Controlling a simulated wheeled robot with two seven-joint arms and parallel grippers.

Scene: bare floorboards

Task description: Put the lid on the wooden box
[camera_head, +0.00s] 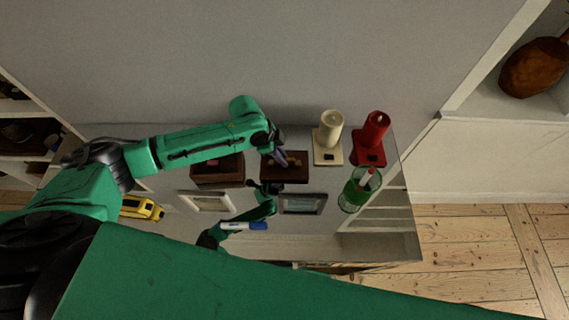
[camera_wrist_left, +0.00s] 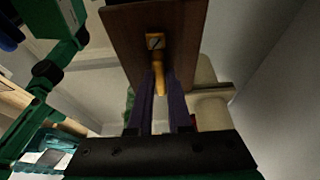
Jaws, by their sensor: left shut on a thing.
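The wooden box (camera_head: 217,170) is dark brown and stands on the shelf top left of my left gripper in the head view. The lid (camera_head: 284,175) is a dark brown slab to the right of the box and apart from it. In the left wrist view the lid (camera_wrist_left: 150,25) shows as a brown board with a yellowish knob (camera_wrist_left: 157,75). My left gripper (camera_head: 279,158) is shut on the lid's knob, its purple fingers (camera_wrist_left: 160,90) on either side. I cannot tell whether the lid touches the surface.
Picture frames (camera_head: 303,204), a blue-and-white marker (camera_head: 243,226) and a yellow toy vehicle (camera_head: 141,207) lie nearer. A wall is behind.

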